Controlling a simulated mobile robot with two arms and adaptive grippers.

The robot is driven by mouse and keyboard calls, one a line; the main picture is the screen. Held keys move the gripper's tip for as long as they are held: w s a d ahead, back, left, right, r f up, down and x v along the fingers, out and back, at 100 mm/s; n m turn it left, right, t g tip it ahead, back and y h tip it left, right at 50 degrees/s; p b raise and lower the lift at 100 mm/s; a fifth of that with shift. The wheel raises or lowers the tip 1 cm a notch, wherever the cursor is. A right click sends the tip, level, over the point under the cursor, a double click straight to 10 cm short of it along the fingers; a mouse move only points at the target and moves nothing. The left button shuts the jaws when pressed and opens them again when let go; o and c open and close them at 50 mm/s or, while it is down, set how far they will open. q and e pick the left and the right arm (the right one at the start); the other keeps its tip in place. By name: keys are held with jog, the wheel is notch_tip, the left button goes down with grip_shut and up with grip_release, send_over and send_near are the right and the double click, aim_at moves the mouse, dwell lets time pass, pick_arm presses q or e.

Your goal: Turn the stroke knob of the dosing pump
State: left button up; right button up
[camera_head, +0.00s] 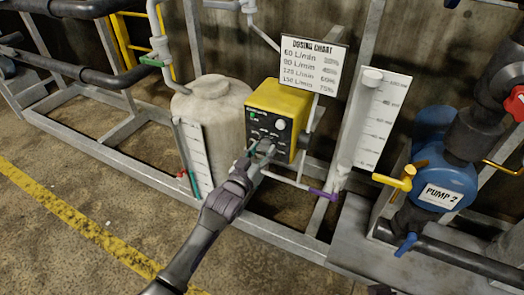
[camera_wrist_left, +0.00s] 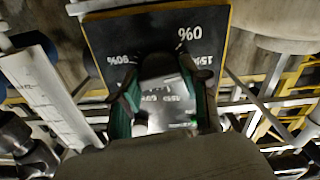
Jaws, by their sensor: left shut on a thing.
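The dosing pump (camera_head: 290,98) is a yellow box with a dark front panel, bearing a white round dial and a green button. Its panel (camera_wrist_left: 110,35) fills the top of the left wrist view, with upside-down percent marks; one reads 0%. My left gripper (camera_head: 264,148) reaches up from below to the lower part of that panel. In the left wrist view, the gripper's green-edged fingers (camera_wrist_left: 158,92) are shut around the stroke knob, which they mostly hide. The knob's pointer setting cannot be read. My right gripper is not identifiable in view.
A dosing chart (camera_head: 314,64) hangs above the pump. A pale tank (camera_head: 215,108) stands left of it, and a clear column with a scale (camera_head: 385,115) stands right. The blue pump 2 (camera_head: 443,178) and yellow valve handle (camera_head: 396,178) are farther right. Floor is clear at front left.

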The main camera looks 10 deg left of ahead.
pick_arm(q)
jog(key=shift+m+p, duration=0.6)
jog(key=shift+m, duration=0.4)
jog(key=m+p, duration=0.1)
jog(key=m, duration=0.1)
jog(key=shift+m, duration=0.3)
jog(key=m, duration=0.2)
jog(key=shift+m+p, duration=0.3)
jog(key=shift+p, duration=0.05)
jog(key=m, duration=0.2)
jog(key=shift+m, duration=0.4)
jog(key=m, duration=0.2)
jog(key=shift+m, duration=0.3)
jog(key=shift+f+m, duration=0.1)
jog(key=shift+m, duration=2)
pick_arm(e)
jog(key=s, duration=0.1)
jog(key=s+g, duration=0.1)
jog(key=s+d+r+g, duration=0.1)
jog(key=s, duration=0.1)
jog(key=shift+s+d+h, duration=0.1)
jog(key=shift+h, duration=0.2)
pick_arm(q)
jog(key=shift+m, duration=0.3)
pick_arm(e)
jog(key=shift+s, duration=0.1)
